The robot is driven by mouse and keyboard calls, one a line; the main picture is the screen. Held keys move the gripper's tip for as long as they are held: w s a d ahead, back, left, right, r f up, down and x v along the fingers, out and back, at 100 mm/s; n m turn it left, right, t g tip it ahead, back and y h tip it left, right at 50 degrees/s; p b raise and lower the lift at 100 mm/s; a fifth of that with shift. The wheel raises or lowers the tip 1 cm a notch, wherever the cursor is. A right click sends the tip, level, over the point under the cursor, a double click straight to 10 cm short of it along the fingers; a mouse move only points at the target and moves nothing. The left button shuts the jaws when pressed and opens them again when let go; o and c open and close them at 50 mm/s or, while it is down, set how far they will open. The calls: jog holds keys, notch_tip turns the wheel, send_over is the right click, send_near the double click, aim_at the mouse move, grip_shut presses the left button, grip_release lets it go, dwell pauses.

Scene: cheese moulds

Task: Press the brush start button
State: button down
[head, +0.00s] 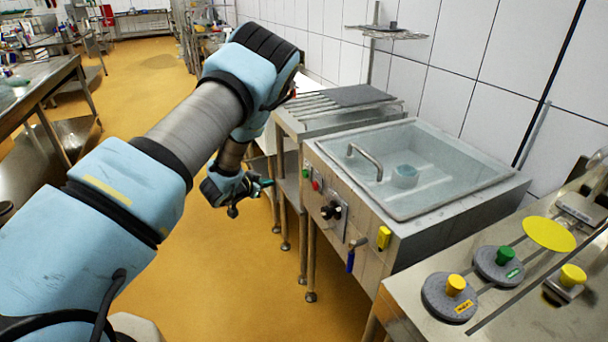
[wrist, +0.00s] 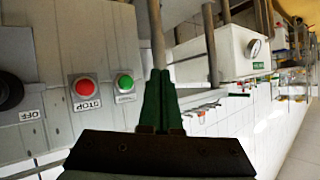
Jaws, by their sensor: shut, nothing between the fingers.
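The green button (head: 305,173) is at the far left end of the front panel of a steel wash basin (head: 440,205). The red button (head: 315,185) is beside it. In the wrist view, the green button (wrist: 125,82) has a small label that I cannot read. The red button (wrist: 85,88) there has an upside-down STOP label. My gripper (head: 268,183) is shut and empty, left of the panel and apart from it. In the wrist view my gripper's green fingers (wrist: 158,74) lie together just right of the green button.
Black knobs (head: 330,211), a blue-handled valve (head: 351,256) and a yellow part (head: 384,237) stick out from the basin front. A slatted steel table (head: 335,108) stands behind. A right counter holds grey discs (head: 499,266) with coloured knobs. The orange floor (head: 240,270) is open at left.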

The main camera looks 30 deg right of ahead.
jog(key=s+d+b, duration=0.1)
jog(key=d, duration=0.7)
jog(key=shift+d, duration=0.3)
jog(key=shift+d, duration=0.15)
dwell(1.8)
jog(key=shift+s+d+b, duration=0.1)
jog(key=shift+d+b, duration=0.2)
jog(key=shift+d, duration=0.5)
dwell(0.9)
jog(key=shift+a, duration=0.9)
jog(key=shift+a, duration=0.1)
jog(key=shift+w+a, duration=0.2)
jog(key=shift+a, duration=1)
jog(key=shift+w+a, duration=0.15)
jog(key=shift+a, duration=1.05)
